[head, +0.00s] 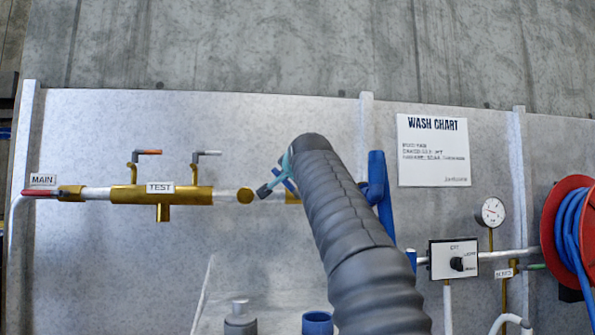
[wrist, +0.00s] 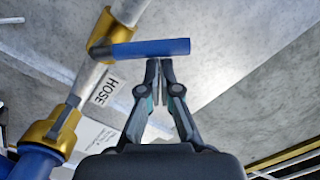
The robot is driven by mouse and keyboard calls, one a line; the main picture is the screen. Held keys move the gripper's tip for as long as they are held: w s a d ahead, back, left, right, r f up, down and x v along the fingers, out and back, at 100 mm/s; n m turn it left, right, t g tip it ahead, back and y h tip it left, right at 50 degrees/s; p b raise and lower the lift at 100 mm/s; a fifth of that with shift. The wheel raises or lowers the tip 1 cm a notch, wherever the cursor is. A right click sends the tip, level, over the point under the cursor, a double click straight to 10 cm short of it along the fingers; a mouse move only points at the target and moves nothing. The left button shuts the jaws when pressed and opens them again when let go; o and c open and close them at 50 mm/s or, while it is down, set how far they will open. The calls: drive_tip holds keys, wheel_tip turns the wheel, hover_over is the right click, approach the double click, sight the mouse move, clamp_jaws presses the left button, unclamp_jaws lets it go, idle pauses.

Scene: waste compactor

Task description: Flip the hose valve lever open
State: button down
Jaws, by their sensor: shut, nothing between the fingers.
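The hose valve lever is a blue bar (wrist: 150,48) in the wrist view, set on a brass valve body (wrist: 108,28) beside a HOSE label (wrist: 105,91). The bar sticks out to the right, at an angle to the pipe. My gripper (wrist: 161,66) is shut and empty, its fingertips just below the bar near its right half. I cannot tell whether they touch it. In the head view my gripper (head: 272,187) is seen past my dark arm, which hides most of the hose valve area.
A brass manifold (head: 130,195) with an orange and a grey lever is left of my gripper. A blue pipe (head: 379,180) stands right behind my arm. A switch box (head: 453,259), a gauge (head: 490,211) and a red hose reel (head: 562,225) are further right.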

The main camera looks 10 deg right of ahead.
sight(274, 171)
drive_tip(key=shift+w+a+f+n+h, duration=0.1)
drive_tip(key=shift+a+f+n, duration=0.55)
drive_tip(key=shift+n, duration=0.75)
drive_tip(key=shift+s+a+f+n+h, duration=0.1)
drive_tip(key=shift+a+f+n, duration=0.5)
drive_tip(key=shift+n, duration=0.8)
drive_tip(key=shift+w+a+f+n+h, duration=0.1)
drive_tip(key=shift+a+f+n, duration=0.35)
drive_tip(key=shift+f+n, duration=0.65)
drive_tip(key=shift+r+n, duration=0.2)
drive_tip(key=shift+n, duration=0.1)
drive_tip(key=r, duration=0.1)
drive_tip(key=r+p, duration=0.1)
drive_tip(key=r, duration=0.2)
drive_tip(key=shift+s+r+p, duration=0.2)
drive_tip(key=shift+s+p, duration=0.2)
drive_tip(key=s+b, duration=0.3)
drive_tip(key=s, duration=0.7)
drive_tip(key=shift+a, duration=0.45)
drive_tip(key=shift+r, duration=0.15)
